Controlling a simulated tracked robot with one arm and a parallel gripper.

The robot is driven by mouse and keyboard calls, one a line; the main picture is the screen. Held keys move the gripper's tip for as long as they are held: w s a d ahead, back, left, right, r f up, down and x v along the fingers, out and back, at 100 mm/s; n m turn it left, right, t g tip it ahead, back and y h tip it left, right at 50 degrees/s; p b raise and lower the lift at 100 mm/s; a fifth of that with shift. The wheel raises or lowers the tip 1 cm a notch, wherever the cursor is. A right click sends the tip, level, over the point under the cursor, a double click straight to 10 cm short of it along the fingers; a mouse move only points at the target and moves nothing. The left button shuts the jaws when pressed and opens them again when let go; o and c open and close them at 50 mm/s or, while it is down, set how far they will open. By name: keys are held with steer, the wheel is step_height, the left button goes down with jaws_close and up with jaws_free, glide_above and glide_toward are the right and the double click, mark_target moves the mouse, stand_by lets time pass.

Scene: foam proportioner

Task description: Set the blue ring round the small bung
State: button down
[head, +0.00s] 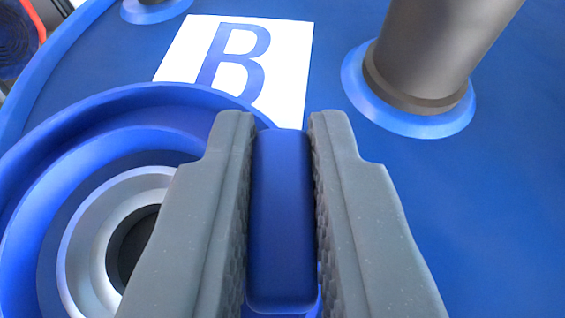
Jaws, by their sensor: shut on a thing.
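My gripper (281,125) has two grey textured fingers, shut on an upright, rounded dark blue piece (281,215). This piece appears to be a part of the blue ring; the join is hidden. A broad blue round rim (165,97) lies at the left and runs behind the left finger. Inside it sit a brighter blue band and a silver ring-shaped part (85,250) with a dark hole. The left finger hides much of this. I cannot tell which part is the small bung, or whether the round rim belongs to the held piece.
A white label with a blue letter B (285,50) lies on the blue surface (480,200) ahead. A grey post (435,50) with a blue collar (420,125) stands at the upper right. Another blue round part (150,10) is at the top left. The right side is clear.

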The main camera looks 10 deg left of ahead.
steer(key=shift+f+b, duration=0.4)
steer(key=shift+f, duration=0.4)
steer(key=c, duration=1.7)
jaws_free()
steer(key=shift+s+r, duration=0.1)
steer(key=shift+s, duration=0.05)
steer(key=shift+v, duration=0.85)
steer(key=p+v, duration=0.2)
steer(key=v, duration=0.7)
steer(key=shift+p, duration=0.35)
